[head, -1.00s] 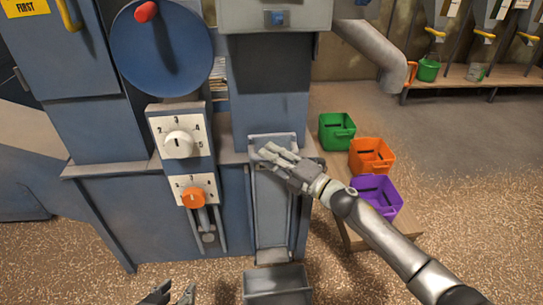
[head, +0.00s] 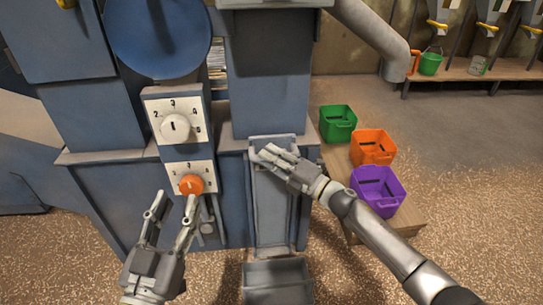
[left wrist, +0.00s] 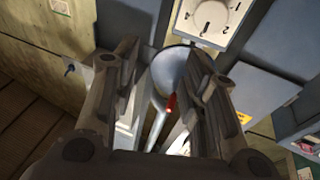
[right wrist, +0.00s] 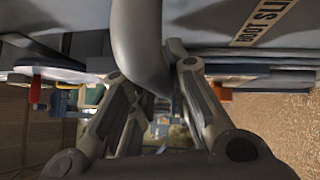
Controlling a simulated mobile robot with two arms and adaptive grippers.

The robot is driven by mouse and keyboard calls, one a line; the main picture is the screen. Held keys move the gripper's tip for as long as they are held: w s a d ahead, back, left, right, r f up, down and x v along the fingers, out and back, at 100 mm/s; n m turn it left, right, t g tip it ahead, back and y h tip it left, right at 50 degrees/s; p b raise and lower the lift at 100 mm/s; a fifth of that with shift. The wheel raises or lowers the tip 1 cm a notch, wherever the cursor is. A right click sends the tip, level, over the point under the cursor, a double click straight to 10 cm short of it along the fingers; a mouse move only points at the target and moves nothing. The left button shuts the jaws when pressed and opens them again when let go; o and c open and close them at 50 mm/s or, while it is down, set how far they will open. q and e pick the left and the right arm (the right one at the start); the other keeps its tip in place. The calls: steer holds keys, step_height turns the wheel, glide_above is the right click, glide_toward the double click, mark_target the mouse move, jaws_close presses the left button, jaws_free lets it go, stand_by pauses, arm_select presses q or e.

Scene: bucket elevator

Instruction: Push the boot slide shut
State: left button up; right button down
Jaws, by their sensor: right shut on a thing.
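The boot slide (head: 271,210) is a tall grey panel in a frame on the front of the blue elevator leg, with a pale handle bar (head: 260,141) at its top. My right gripper (head: 271,153) is shut on the handle at the top of the slide. In the right wrist view a thick grey curved bar (right wrist: 142,45) runs between its fingers, beside a partly cut-off upside-down label (right wrist: 262,20). My left gripper (head: 176,200) is open and empty, in front of the orange knob (head: 190,184) as the head view shows it. Contact with the knob cannot be told.
A white dial (head: 175,126) sits above the orange knob. A grey open box (head: 277,278) stands on the floor below the slide. Green (head: 337,122), orange (head: 373,146) and purple (head: 378,190) bins stand on a low bench at right. Floor further right is clear.

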steer(key=shift+f, duration=0.7)
arm_select(q)
steer(key=r+t, duration=0.1)
steer(key=s+r+t, duration=0.1)
steer(key=r, duration=0.1)
steer(key=shift+d+r+h, duration=0.15)
steer(key=shift+r+h, duration=0.05)
steer(key=shift+h, duration=0.2)
arm_select(e)
steer(key=shift+f, duration=0.1)
steer(key=c, duration=1.4)
jaws_free()
steer(key=shift+o, duration=0.2)
steer(key=v, duration=1.2)
